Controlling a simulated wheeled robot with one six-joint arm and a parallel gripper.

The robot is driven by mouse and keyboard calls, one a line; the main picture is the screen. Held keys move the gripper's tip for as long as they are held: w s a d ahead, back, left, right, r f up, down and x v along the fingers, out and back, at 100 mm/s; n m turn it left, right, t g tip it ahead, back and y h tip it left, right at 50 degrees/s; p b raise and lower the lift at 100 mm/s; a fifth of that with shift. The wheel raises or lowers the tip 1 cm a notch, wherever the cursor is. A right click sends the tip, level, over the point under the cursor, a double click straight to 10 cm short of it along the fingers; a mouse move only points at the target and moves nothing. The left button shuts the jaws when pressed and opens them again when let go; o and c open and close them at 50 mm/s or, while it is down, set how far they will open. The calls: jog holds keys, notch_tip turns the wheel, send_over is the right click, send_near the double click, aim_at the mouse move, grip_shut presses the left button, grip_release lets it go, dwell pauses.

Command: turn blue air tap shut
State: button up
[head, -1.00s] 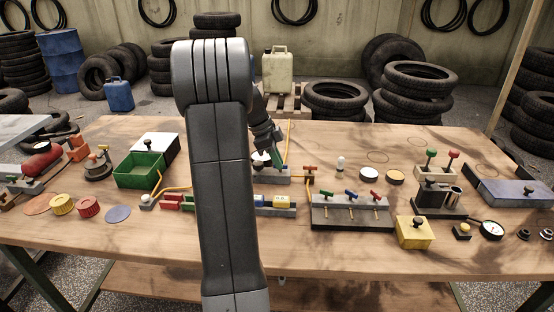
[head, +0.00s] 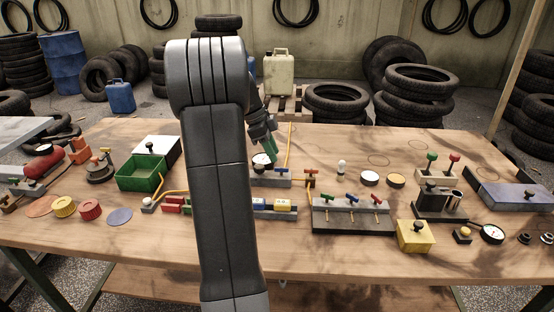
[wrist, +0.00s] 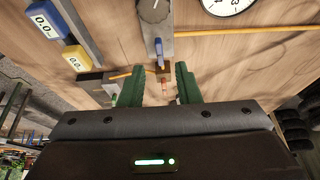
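In the wrist view a small blue lever (wrist: 159,50) sits on a narrow grey block (wrist: 157,32), between a round grey dial and a brass-coloured fitting (wrist: 164,73). It lies beyond my fingertips, in line with the gap between them, and is not touched. My gripper (wrist: 160,82) is open and empty, its two green fingers apart. In the head view my gripper (head: 270,156) hangs above the grey block, next to a white gauge (head: 261,160). A separate blue-handled valve (head: 352,198) stands between a green and a red one on a dark manifold.
An orange hose (wrist: 245,31) runs from the grey block. Blue (wrist: 46,19) and yellow (wrist: 79,58) counters stand beside it. A green bin (head: 139,178) stands left. Bare table lies behind the block.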

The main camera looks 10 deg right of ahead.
aim_at(281, 169)
jog(key=s+p+v, duration=0.1)
jog(key=v, duration=0.8)
jog(key=shift+w, duration=0.4)
jog(key=shift+d, duration=0.1)
jog(key=b+x, duration=0.1)
jog(key=x, duration=1.2)
jog(key=shift+f+b, duration=0.4)
jog(key=shift+r, duration=0.15)
